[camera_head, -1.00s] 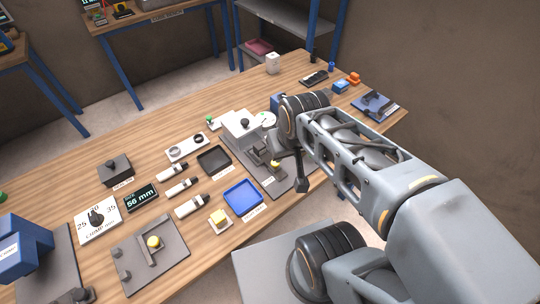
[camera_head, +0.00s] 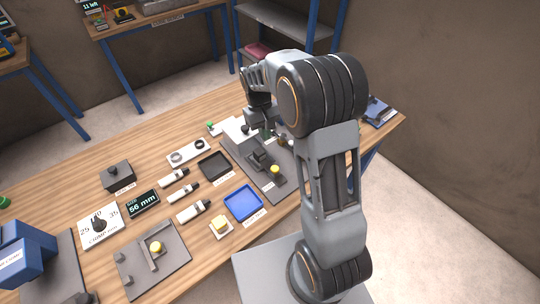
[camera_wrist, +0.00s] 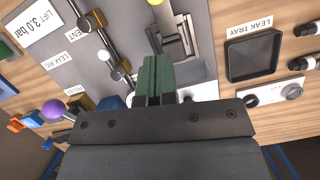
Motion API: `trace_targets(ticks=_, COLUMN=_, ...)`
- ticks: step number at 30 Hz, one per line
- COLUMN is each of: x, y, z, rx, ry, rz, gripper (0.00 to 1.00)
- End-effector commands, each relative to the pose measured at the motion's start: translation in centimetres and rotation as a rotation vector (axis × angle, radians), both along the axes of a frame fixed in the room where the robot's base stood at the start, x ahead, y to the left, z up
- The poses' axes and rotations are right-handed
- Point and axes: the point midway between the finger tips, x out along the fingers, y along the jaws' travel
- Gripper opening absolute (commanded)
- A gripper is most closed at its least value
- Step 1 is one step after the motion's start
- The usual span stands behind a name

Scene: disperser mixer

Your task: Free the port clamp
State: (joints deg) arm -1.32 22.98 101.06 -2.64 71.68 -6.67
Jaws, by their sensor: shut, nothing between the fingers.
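The leak rig is a grey plate (camera_wrist: 100,22) below my gripper. On it, a grey metal fixture with a bar and bracket (camera_wrist: 176,40), which looks like the port clamp, lies just beyond my fingertips; it also shows as a dark block in the head view (camera_head: 259,157). A yellow knob (camera_head: 275,169) sits near its front end. My gripper (camera_wrist: 157,62) has green fingers, shut together and empty, over the white block (camera_wrist: 201,82). Contact with the clamp cannot be told. In the head view my arm hides part of the rig.
A black leak tray (camera_wrist: 253,55) lies right of the rig in the wrist view. Rods with pale knobs (camera_wrist: 117,76) and a purple knob (camera_wrist: 55,114) stand on the left. A blue tray (camera_head: 243,203) and several white cylinders (camera_head: 193,211) lie nearby on the bench.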

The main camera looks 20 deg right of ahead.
Motion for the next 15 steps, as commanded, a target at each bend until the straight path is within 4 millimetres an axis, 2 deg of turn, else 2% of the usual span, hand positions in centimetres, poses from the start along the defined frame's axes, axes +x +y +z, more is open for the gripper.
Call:
trace_targets(ticks=2, x=-0.1, y=-0.1, z=0.3, rx=0.000, ry=0.013, rz=0.011, gripper=0.00)
trace_targets(ticks=5, x=-0.7, y=-0.1, z=-0.5, rx=0.002, ry=0.029, rz=0.019, gripper=0.00)
trace_targets(ticks=15, x=-2.3, y=-0.4, z=-5.5, rx=0.002, ry=0.029, rz=0.020, gripper=0.00)
